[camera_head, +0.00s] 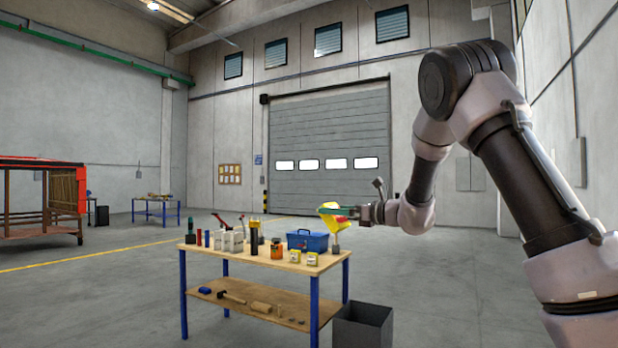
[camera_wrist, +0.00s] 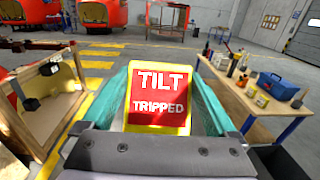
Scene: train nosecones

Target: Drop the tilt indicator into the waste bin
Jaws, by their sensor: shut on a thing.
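The tilt indicator (camera_wrist: 158,100) is a yellow-framed red panel reading "TILT TRIPPED". It sits between the teal fingers of my gripper (camera_wrist: 158,92), which is shut on it. In the head view the indicator (camera_head: 339,223) shows as a small yellow and red piece at my gripper (camera_head: 345,211), held above the right end of the workbench. The waste bin (camera_head: 362,328) is a dark grey open-topped box on the floor, just right of the bench. My gripper is well above the bin and a little to its left in the picture.
The blue-legged workbench (camera_head: 228,258) holds a blue toolbox (camera_head: 307,241), an orange tin (camera_head: 277,251), yellow-labelled containers and several tools. Its lower shelf (camera_head: 262,308) holds a hammer and other items. A wooden-framed stand (camera_wrist: 55,105) is at left in the wrist view. Open floor lies around.

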